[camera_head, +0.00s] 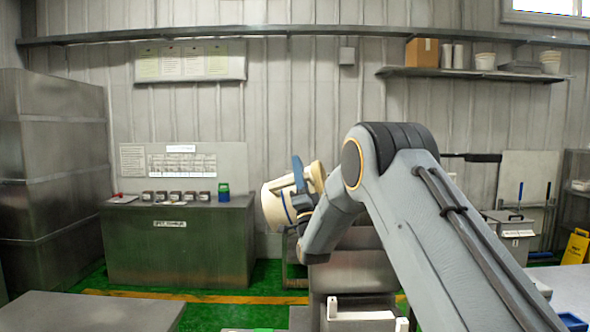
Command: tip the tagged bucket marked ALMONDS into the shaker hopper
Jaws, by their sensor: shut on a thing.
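A cream bucket (275,208) hangs in the air near the middle of the view, tilted well over on its side. A blue band or mark shows on it, but I cannot read any tag or the word ALMONDS. My gripper (302,187) is shut on the bucket at its right side; my wrist and forearm hide part of the grip. Below and to the right stands a grey metal unit (352,272), which may be the shaker hopper. My arm covers its upper right part, and its opening and the bucket's contents cannot be seen.
A metal cabinet (180,250) with several small dark containers stands at the back left. Tall steel cabinets (55,180) fill the far left. A bare grey tabletop (90,312) lies front left. A yellow floor sign (576,247) stands far right. Green floor shows between.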

